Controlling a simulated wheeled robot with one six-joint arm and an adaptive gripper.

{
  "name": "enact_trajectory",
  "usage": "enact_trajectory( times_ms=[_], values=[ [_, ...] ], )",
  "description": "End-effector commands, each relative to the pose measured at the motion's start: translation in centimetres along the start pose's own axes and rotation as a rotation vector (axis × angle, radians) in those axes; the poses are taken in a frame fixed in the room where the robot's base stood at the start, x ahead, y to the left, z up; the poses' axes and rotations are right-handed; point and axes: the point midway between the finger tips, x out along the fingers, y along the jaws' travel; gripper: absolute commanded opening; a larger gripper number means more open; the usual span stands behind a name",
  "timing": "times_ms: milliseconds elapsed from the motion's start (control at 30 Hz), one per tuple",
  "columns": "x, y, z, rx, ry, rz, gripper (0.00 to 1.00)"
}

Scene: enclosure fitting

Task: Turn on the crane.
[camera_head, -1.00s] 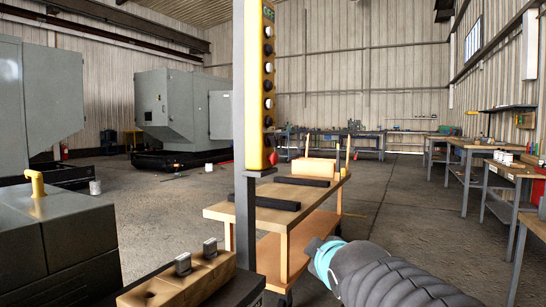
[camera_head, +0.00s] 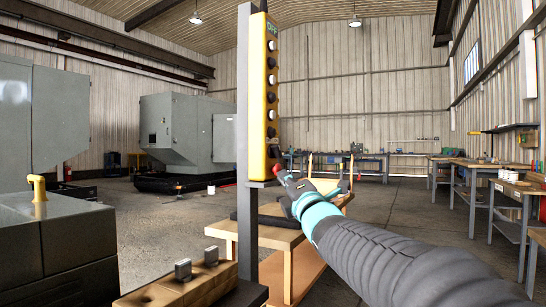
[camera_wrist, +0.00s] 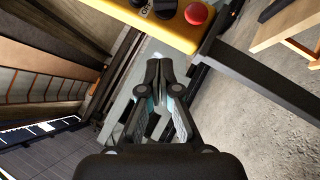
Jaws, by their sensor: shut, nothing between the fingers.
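The yellow crane control panel (camera_head: 259,110) stands upright on a grey post in the head view, with an OFF label at its top and a column of black and white buttons. In the head view my gripper (camera_head: 286,177) is at the panel's lower right, beside the red button; contact cannot be told.
A wooden cart (camera_head: 283,240) stands behind the post, below my arm. A wooden block with metal pieces (camera_head: 183,270) is at the lower front. Grey machines (camera_head: 185,130) stand at the left and workbenches (camera_head: 480,166) at the right. Open floor lies between.

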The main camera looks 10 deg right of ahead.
Motion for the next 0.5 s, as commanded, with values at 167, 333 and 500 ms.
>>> enact_trajectory(
  times_ms=[167,333,500],
  values=[
    [1.7,0.0,0.0,0.001,0.001,-0.002,0.00],
    [4.7,0.0,0.0,0.001,0.001,-0.001,0.00],
    [7.9,0.1,0.0,0.002,0.001,-0.001,0.00]
  ],
)
